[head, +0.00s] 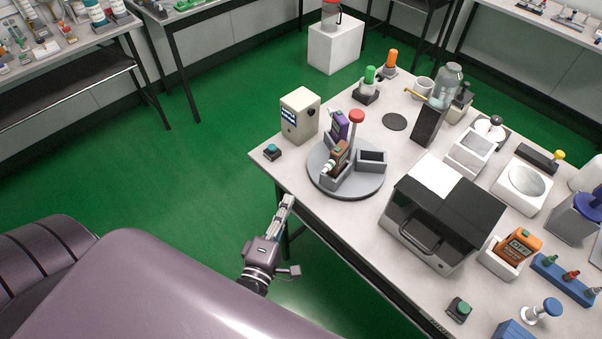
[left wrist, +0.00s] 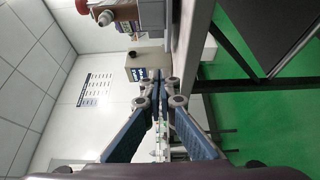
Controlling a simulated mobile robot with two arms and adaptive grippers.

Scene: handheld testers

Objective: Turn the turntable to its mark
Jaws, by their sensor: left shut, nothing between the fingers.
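The turntable (head: 352,192) is a round grey disc near the table's left corner. It bears a purple handheld tester (head: 338,124), a brown one (head: 340,158), a grey holder (head: 371,161) with a dark face, and a red-topped post (head: 356,117). I cannot make out its mark. My left gripper (head: 288,199) is shut and empty, in front of the table's left edge, apart from the turntable. In the left wrist view, the shut fingers (left wrist: 160,84) point toward a beige box (left wrist: 146,64), and part of the brown tester (left wrist: 126,10) shows above. My right gripper is not in view.
A beige box with a display (head: 299,117) and a small teal-button box (head: 272,152) stand left of the turntable. A large grey-black machine (head: 440,215) stands to its right. A flat dark disc (head: 394,122) lies behind. The table's edge (head: 320,226) lies near my gripper.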

